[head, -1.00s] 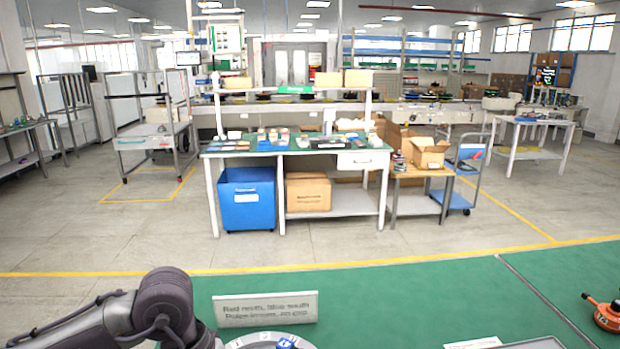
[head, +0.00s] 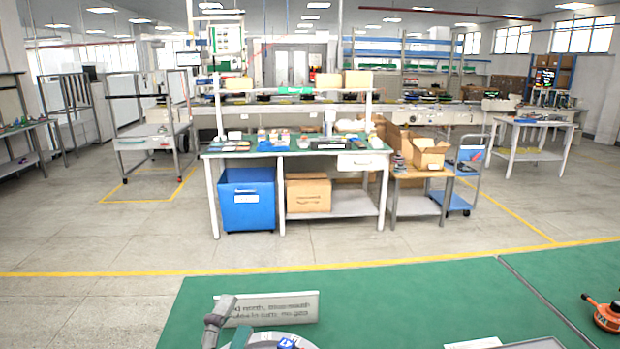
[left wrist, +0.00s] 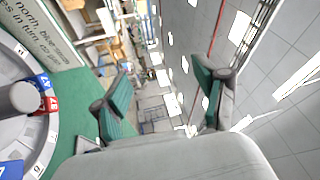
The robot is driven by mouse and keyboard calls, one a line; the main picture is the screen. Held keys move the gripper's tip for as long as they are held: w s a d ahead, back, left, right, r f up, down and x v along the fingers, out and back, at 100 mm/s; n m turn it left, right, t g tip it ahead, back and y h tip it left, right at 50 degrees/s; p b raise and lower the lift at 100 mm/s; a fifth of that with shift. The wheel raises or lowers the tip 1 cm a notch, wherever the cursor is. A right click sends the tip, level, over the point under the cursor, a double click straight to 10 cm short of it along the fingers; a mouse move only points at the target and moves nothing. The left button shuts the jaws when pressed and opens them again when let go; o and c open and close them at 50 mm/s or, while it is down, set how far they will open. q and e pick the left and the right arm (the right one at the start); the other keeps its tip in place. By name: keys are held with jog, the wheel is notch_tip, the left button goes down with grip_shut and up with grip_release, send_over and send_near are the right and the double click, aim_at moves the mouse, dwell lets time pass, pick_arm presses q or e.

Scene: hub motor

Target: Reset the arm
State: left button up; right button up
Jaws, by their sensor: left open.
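My left gripper (head: 229,322) shows at the bottom of the head view, in front of the white sign's left end, beside the round fixture. It also shows in the left wrist view (left wrist: 160,85), where its two green-padded fingers stand wide apart with nothing between them. The grey round fixture (head: 318,347) is cut off by the head view's bottom edge. In the left wrist view it (left wrist: 20,58) lies at the left, with a grey post (left wrist: 18,98) and blue and red numbered pieces (left wrist: 48,93). My right gripper is not in view.
The white sign (head: 285,307) stands on the green table (head: 420,300). An orange tool (head: 606,314) lies at the far right. A tray (head: 535,343) and white card (head: 472,343) sit at the front edge. A workbench (head: 365,162) stands beyond the open floor.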

pick_arm(q)
jog(key=s+a+f+n+g+y, duration=0.1)
jog(key=s+a+f+n+g, duration=0.2)
jog(key=f, duration=0.5)
jog(key=s+a+f+n+g+y, duration=0.2)
jog(key=s+f+n+g, duration=0.3)
jog(key=s+f+n, duration=0.2)
jog(key=s+a+f+n+g+y, duration=0.2)
jog(key=s+a+f+n+g, duration=0.1)
jog(key=f, duration=0.6)
jog(key=shift+s+a+f+n+g, duration=0.15)
jog(key=shift+s+f+n+g, duration=0.05)
jog(key=shift+s+n+g, duration=0.3)
jog(key=shift+s+a+f+n+g, duration=0.2)
jog(key=shift+s+n+g, duration=0.2)
jog(key=shift+s, duration=0.2)
jog(key=s+f+n+g, duration=0.2)
jog(key=s+f+g, duration=0.1)
jog(key=s, duration=0.5)
notch_tip(320, 180, down, 27)
jog(key=s+g, duration=0.1)
jog(key=g, duration=0.1)
jog(key=s+a+f+g, duration=0.1)
jog(key=s+a+f, duration=0.2)
jog(key=s+f, duration=1.2)
jog(key=shift+s+f, duration=0.4)
jog(key=shift+s, duration=0.45)
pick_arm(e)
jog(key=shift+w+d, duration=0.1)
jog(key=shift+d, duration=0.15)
